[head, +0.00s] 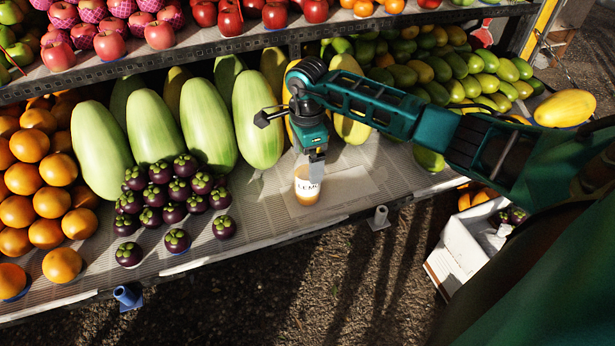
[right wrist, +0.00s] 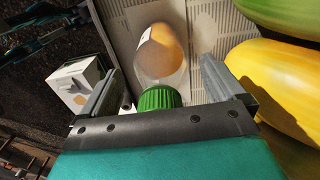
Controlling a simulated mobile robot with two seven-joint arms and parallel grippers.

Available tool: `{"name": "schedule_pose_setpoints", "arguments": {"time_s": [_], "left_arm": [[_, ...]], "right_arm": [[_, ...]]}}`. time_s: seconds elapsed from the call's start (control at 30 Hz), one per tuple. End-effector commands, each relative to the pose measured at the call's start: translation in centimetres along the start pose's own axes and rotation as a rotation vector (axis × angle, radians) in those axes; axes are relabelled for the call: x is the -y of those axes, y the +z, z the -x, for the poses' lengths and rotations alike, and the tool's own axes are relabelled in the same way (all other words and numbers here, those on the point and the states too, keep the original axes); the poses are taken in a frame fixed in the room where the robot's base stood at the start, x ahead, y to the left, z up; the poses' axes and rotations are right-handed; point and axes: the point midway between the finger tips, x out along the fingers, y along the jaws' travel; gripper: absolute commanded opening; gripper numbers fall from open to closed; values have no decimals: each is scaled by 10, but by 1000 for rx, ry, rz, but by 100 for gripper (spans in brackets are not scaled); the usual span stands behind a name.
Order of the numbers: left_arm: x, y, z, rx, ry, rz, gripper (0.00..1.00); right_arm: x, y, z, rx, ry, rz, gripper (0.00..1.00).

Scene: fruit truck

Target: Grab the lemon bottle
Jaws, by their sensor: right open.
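The lemon bottle (head: 307,187) stands on the lower shelf in the head view, with a pale label and an orange-yellow lower part. In the right wrist view the bottle (right wrist: 160,55) shows its green cap, which lies between the two fingers. My right gripper (head: 316,153) is over the top of the bottle and hides its cap in the head view. Its fingers (right wrist: 160,85) are spread, with a gap on each side of the bottle. My left gripper does not show.
Long green melons (head: 205,122) stand behind and left of the bottle. Mangosteens (head: 168,196) and oranges (head: 45,233) lie further left. A white box (head: 462,250) stands below the shelf at right. A flat pale sheet (head: 345,188) lies beside the bottle, near the shelf's front edge.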

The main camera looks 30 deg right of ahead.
Motion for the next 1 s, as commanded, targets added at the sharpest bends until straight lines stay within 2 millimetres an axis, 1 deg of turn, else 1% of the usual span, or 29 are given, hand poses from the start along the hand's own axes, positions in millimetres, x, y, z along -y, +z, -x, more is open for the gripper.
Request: {"name": "schedule_pose_setpoints", "arguments": {"time_s": [0.2, 0.23, 1.0], "left_arm": [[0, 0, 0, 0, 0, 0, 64], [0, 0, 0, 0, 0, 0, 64], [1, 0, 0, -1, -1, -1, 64]], "right_arm": [[0, 0, -1, 0, -1, 0, 96], [0, 0, -1, 0, -1, 0, 94], [0, 0, 0, 0, -1, 0, 21]]}}
